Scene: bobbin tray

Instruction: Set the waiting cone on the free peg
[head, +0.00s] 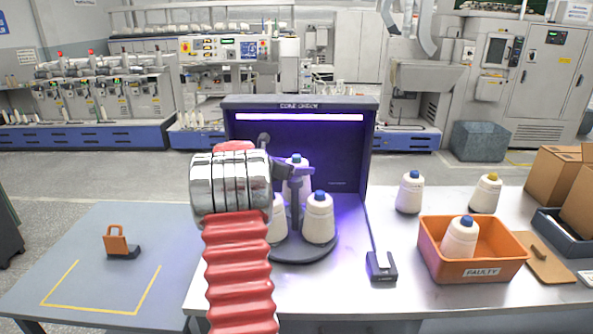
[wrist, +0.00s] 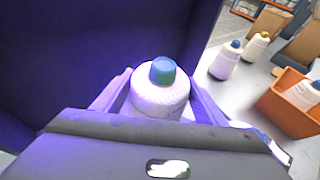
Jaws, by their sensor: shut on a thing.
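My gripper (head: 297,172) is inside the dark check booth, partly hidden behind my arm in the head view. In the wrist view my gripper (wrist: 160,97) is shut on a white cone with a blue top (wrist: 160,103), one finger on each side. That cone looks upright; it also shows in the head view (head: 296,188), at the back above the round dark tray (head: 305,257). Two other white cones stand on the tray, one front right (head: 320,222) and one left (head: 278,224), partly hidden by my arm. I cannot see the pegs or whether the held cone touches the tray.
The booth (head: 345,150) has walls close around my gripper. Right on the table stand a blue-topped cone (head: 409,195), a yellow-topped cone (head: 485,196) and an orange FAULTY bin (head: 480,270) with a cone inside. A small black device (head: 381,267) lies in front.

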